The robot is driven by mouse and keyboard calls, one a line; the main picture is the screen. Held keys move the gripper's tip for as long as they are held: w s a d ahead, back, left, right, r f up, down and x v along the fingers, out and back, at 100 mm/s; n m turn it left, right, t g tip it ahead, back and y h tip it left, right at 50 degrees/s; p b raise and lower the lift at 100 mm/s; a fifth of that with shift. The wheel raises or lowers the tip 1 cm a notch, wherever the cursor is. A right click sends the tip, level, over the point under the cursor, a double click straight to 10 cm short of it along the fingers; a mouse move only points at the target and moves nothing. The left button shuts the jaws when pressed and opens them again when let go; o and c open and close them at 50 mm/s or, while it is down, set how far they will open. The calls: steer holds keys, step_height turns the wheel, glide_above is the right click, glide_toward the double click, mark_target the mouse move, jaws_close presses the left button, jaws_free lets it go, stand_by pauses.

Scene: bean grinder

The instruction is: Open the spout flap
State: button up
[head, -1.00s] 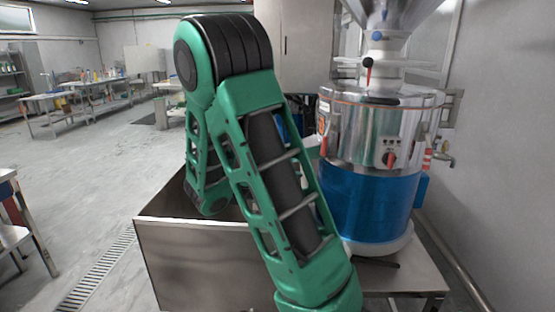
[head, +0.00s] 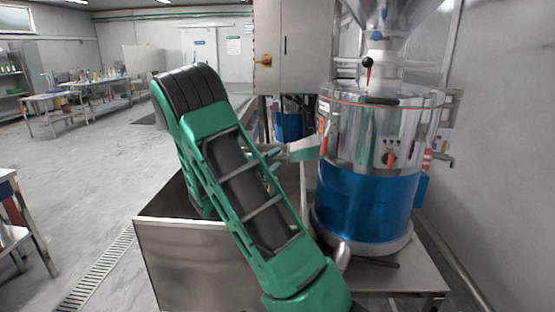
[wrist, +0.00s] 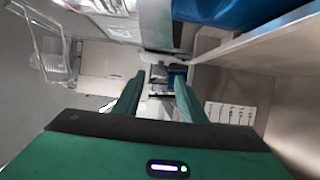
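The grinder (head: 370,150) is a shiny steel drum with a blue lower band, standing on a metal table at the right in the head view. Its pale metal spout (head: 303,148) sticks out from its left side above the steel bin. The spout flap cannot be made out clearly. My gripper (wrist: 159,82) shows in the wrist view with its two green fingers apart and nothing between them. Part of the blue band (wrist: 225,10) shows at the top right of the wrist view.
An open steel bin (head: 200,262) stands below the spout. The grinder's table (head: 415,275) lies to its right. A grey cabinet (head: 305,45) stands behind.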

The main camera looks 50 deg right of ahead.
steer(key=shift+x, duration=1.4)
